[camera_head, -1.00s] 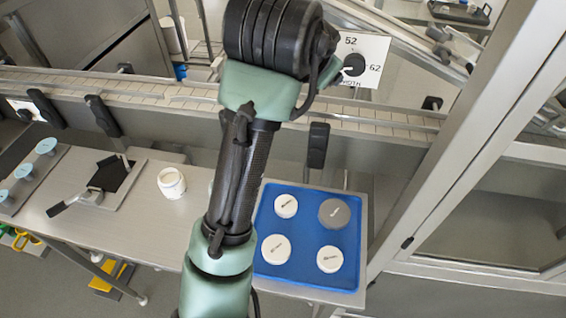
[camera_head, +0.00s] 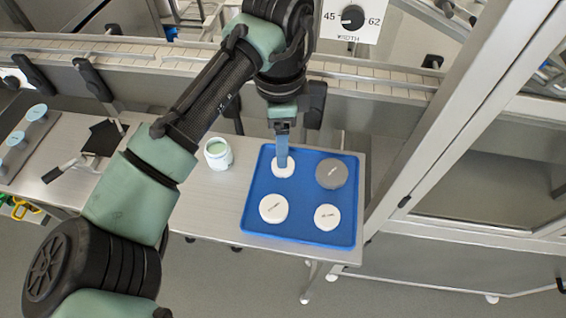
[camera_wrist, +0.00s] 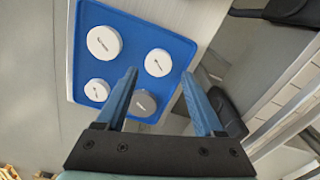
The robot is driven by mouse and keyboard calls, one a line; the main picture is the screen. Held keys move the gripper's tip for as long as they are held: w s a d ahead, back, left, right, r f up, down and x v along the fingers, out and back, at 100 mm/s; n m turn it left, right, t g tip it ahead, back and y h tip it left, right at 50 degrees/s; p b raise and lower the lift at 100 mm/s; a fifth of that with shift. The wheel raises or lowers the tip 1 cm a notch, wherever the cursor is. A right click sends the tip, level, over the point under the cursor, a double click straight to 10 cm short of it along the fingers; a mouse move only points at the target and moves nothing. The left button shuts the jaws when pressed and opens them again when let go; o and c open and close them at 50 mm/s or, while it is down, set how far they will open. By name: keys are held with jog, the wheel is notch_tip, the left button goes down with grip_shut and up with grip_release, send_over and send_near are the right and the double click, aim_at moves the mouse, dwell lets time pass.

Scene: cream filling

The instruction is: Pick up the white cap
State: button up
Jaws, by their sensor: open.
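A blue tray (camera_head: 300,232) holds three white caps and one grey cap. My gripper (camera_head: 283,160) points down at the back-left white cap (camera_head: 283,170) and partly hides it. In the wrist view my gripper (camera_wrist: 159,75) is open, and that white cap (camera_wrist: 158,62) shows between the lines of its two blue fingers. I cannot tell how far the fingertips are above it. The larger front-left white cap (camera_head: 273,208) and the front-right white cap (camera_head: 327,217) lie apart from the gripper. Dark marks show on the caps.
The grey cap (camera_head: 331,173) lies to the right of my gripper; in the wrist view it (camera_wrist: 145,103) is near the left finger. An open white jar (camera_head: 218,153) stands left of the tray. A conveyor rail (camera_head: 380,85) runs behind, and a metal frame post (camera_head: 450,130) rises at right.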

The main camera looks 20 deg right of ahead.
jog(key=f, duration=0.5)
jog(key=shift+s+d+f, duration=0.2)
jog(key=shift+f, duration=0.15)
